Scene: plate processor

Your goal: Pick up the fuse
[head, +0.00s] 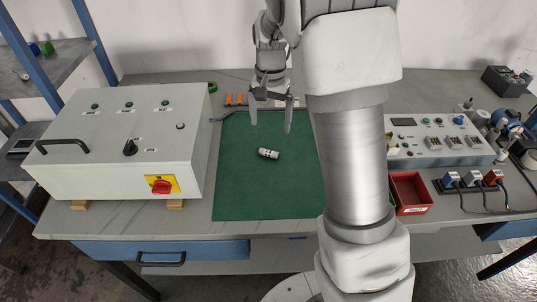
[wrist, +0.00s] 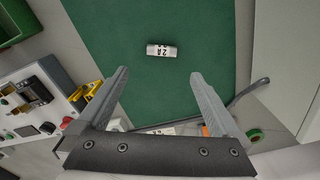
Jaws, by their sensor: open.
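The fuse (head: 268,153) is a small white cylinder with dark print and a grey end, lying on its side on the green mat (head: 245,190). In the wrist view the fuse (wrist: 161,50) lies beyond the fingertips, roughly centred between them, and its label seems to read "2A". My gripper (head: 271,122) is open and empty above the far part of the mat, with its fingers pointing down. Its two grey fingers also show in the wrist view (wrist: 160,72). The fuse is apart from both fingers and fully visible.
A grey control box (head: 115,145) with a red switch stands left of the mat. A red bin (head: 409,192) and an instrument panel (head: 440,139) stand to the right. Orange pieces (head: 234,99) and a cable lie behind the mat. The mat around the fuse is clear.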

